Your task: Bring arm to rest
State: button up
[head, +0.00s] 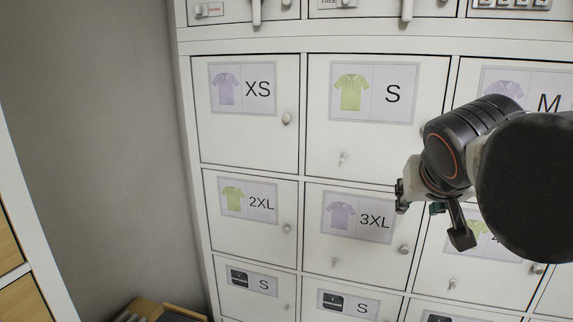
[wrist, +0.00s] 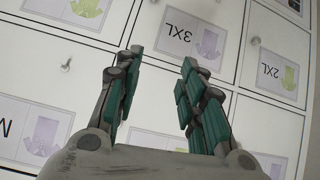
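My gripper (wrist: 160,75) is open and empty in the wrist view, with two dark fingers that have teal pads standing well apart. In the head view my gripper (head: 418,203) is at the right, in front of the white cabinet doors between the 3XL and M labels. My dark arm covers part of the doors at the right. The gap between its fingertips and the doors cannot be judged exactly.
A white cabinet (head: 305,170) of labelled doors with small knobs fills the view. The XS door (head: 247,135), S door (head: 370,140) and 2XL door (head: 250,240) look shut. A grey wall (head: 95,130) is at left, with a wooden item (head: 150,308) low down.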

jog(key=s+a+f+g+y+b, duration=0.1)
jog(key=s+f+b, duration=0.3)
jog(key=f, duration=0.9)
jog(key=s+a+f+n+y+b, duration=0.1)
jog(key=s+f+b, duration=0.3)
jog(key=f, duration=0.9)
jog(key=s+a+f+n+g+y+b, duration=0.1)
jog(key=s+f+b, duration=0.3)
jog(key=f+b, duration=0.4)
notch_tip(320, 180, down, 5)
jog(key=shift+a+f+g, duration=0.15)
jog(key=shift+a+g, duration=0.05)
jog(key=shift+g, duration=0.1)
jog(key=shift+s, duration=0.1)
